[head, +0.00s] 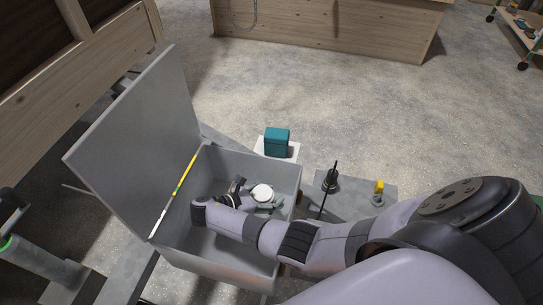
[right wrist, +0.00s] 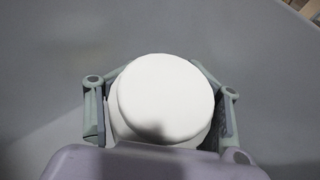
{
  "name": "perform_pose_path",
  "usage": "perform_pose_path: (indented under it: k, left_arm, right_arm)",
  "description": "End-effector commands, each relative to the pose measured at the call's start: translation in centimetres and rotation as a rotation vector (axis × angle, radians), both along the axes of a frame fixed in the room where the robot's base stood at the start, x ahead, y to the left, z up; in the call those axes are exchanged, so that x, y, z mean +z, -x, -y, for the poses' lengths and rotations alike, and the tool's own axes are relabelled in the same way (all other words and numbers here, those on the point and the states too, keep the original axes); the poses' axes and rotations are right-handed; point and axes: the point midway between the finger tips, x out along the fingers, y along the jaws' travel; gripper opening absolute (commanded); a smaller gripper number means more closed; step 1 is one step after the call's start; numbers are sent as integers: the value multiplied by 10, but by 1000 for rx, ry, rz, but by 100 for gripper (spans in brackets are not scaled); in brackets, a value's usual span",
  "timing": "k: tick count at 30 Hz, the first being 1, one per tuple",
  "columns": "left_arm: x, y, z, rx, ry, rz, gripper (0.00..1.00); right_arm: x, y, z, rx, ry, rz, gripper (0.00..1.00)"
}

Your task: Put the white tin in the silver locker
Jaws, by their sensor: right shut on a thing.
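The silver locker (head: 230,268) is an open grey metal box with its lid (head: 140,130) raised on the left. My right arm reaches over its near right side, and my right gripper (head: 264,200) is inside the box opening. The white tin (head: 262,192) is round and sits between its fingers. In the right wrist view the white tin (right wrist: 168,98) fills the space between the two green-grey fingers, with plain grey surface around it. I cannot tell whether the tin touches the locker floor. My left gripper is not in view.
A teal box (head: 277,141) stands on a white surface just behind the locker. A grey plate with a black rod (head: 331,178) and a yellow-topped item (head: 379,187) lies to the right. A wooden counter (head: 330,28) is at the back. Open concrete floor lies between.

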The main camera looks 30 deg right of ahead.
Motion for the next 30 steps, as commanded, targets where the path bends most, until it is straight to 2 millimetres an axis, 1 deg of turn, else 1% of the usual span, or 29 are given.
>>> perform_pose_path:
  k: [3, 6, 9, 15, 19, 20, 30]
  left_arm:
    - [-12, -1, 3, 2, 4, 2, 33]
    - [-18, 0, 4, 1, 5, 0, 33]
    - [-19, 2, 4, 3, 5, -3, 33]
    - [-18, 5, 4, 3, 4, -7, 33]
    - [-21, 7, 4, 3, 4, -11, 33]
    - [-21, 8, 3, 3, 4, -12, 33]
    - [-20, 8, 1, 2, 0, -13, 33]
  right_arm:
    - [-21, 0, 0, -1, 2, -2, 10]
    - [-32, 0, 0, -1, 2, -1, 10]
    - [-34, 0, 0, 0, 1, 1, 10]
    - [-33, 0, 0, 0, 1, 1, 10]
    - [-38, 0, 0, 0, 1, 0, 10]
    - [-38, 0, 0, -1, 0, -1, 55]
    - [-37, 0, 0, -1, 0, -1, 77]
